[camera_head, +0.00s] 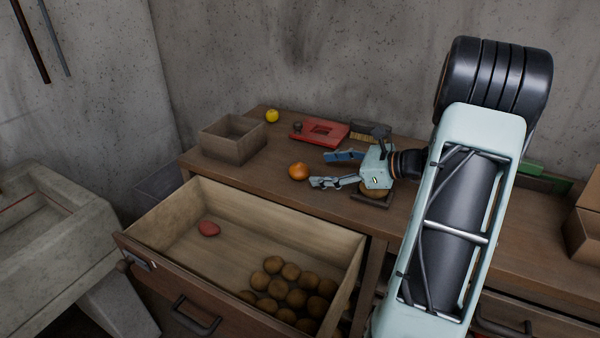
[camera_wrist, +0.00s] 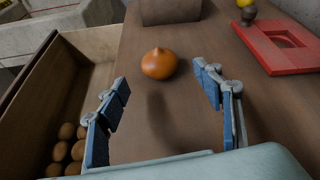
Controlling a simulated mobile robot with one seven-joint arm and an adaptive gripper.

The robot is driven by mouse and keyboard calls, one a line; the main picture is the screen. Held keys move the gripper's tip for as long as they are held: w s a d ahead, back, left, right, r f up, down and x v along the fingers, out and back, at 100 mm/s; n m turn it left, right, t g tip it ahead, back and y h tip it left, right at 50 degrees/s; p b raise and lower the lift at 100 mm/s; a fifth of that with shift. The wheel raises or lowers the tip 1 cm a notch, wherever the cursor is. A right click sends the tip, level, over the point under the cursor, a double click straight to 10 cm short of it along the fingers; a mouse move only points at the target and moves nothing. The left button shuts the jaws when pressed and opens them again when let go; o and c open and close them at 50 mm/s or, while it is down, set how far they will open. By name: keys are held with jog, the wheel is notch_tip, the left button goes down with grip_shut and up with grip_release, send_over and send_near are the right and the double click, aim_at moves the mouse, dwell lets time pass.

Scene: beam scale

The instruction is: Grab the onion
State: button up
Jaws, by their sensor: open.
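The onion (camera_head: 299,171) is round and orange-brown and sits on the wooden counter. In the wrist view the onion (camera_wrist: 159,63) lies ahead of the fingertips, between the lines of the two fingers and apart from both. My gripper (camera_head: 334,169) is open and empty, low over the counter to the right of the onion in the head view. Its two blue-padded fingers show spread apart in the wrist view (camera_wrist: 165,84).
An open drawer (camera_head: 206,269) below holds several brown round items (camera_head: 279,284) and a red one (camera_head: 209,229). A wooden box (camera_head: 232,139), a yellow fruit (camera_head: 272,116) and a red tray-like piece (camera_head: 319,131) stand behind. Bare counter surrounds the onion.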

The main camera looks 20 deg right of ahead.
aim_at(305, 169)
jog(key=x, duration=0.8)
jog(key=shift+b, duration=0.4)
jog(key=shift+s+r, duration=0.1)
jog(key=shift+r, duration=0.05)
jog(key=c, duration=1.3)
